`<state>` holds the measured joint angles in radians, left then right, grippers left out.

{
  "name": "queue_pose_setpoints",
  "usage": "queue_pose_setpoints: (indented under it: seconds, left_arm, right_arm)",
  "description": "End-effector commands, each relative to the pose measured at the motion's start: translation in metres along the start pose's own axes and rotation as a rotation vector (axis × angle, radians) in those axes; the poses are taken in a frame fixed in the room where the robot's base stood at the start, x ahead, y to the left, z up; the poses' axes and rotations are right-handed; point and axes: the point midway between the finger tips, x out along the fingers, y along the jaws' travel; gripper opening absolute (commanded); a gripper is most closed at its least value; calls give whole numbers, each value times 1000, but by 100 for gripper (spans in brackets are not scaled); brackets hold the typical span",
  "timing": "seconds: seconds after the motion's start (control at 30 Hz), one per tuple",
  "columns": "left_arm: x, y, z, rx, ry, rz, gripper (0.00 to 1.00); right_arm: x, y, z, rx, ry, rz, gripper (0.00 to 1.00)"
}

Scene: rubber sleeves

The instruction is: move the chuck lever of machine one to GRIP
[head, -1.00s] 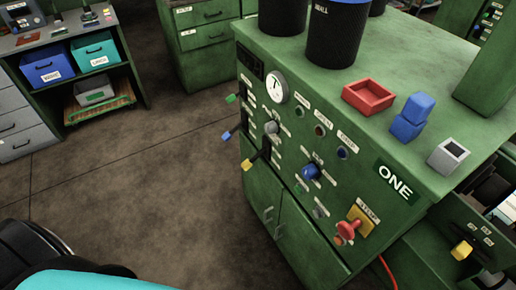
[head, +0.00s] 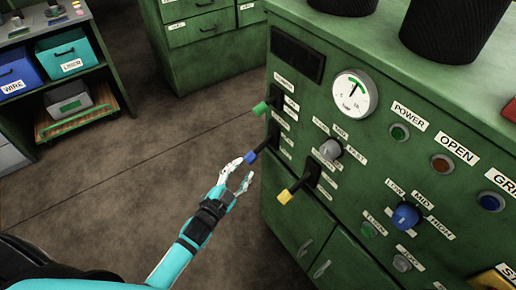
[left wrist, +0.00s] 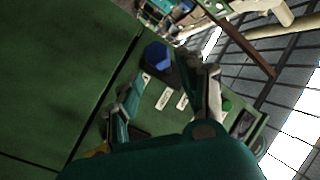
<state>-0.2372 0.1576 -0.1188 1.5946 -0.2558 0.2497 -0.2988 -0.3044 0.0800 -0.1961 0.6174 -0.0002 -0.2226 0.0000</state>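Machine one is the green cabinet (head: 375,110) on the right in the head view. Three levers stick out of its left part: one with a green knob (head: 262,107), one with a blue knob (head: 250,157) below it, and one with a yellow knob (head: 285,196) lowest. I cannot read which is labelled chuck. My left gripper (head: 241,171) is open just below the blue knob, its fingers pointing at it. In the left wrist view the blue knob (left wrist: 157,56) lies ahead, between the directions of the spread fingers (left wrist: 176,80). My right gripper is out of view.
The panel also carries a gauge (head: 354,96), a grey knob (head: 330,149), a blue rotary knob (head: 406,215) and several lamps. A shelf with blue and teal bins (head: 68,55) stands at far left. The brown floor (head: 130,170) between is clear.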

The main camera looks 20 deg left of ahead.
Motion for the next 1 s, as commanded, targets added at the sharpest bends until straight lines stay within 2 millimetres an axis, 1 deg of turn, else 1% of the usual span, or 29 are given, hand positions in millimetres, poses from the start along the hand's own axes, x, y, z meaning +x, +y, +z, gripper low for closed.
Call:
queue_pose_setpoints:
  seconds: [0.03, 0.3, 0.4, 0.5, 0.67, 0.93, 1.0]
  left_arm:
    - [13, -1, 0, 0, 1, -2, 40]
    - [70, 0, 0, -1, 0, -1, 40]
    - [86, 0, 1, -2, -1, -1, 40]
    - [97, 0, 1, -2, -1, -1, 40]
    - [105, 0, 1, -1, -2, 0, 40]
    - [106, 0, 1, -1, -2, 1, 40]
    - [106, 0, 1, -1, -2, 1, 31]
  right_arm:
    - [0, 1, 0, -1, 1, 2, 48]
    - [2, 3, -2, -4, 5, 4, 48]
    - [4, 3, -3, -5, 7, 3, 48]
    - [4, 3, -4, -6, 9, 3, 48]
    - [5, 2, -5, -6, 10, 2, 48]
    - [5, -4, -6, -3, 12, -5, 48]
    - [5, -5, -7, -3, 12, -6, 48]
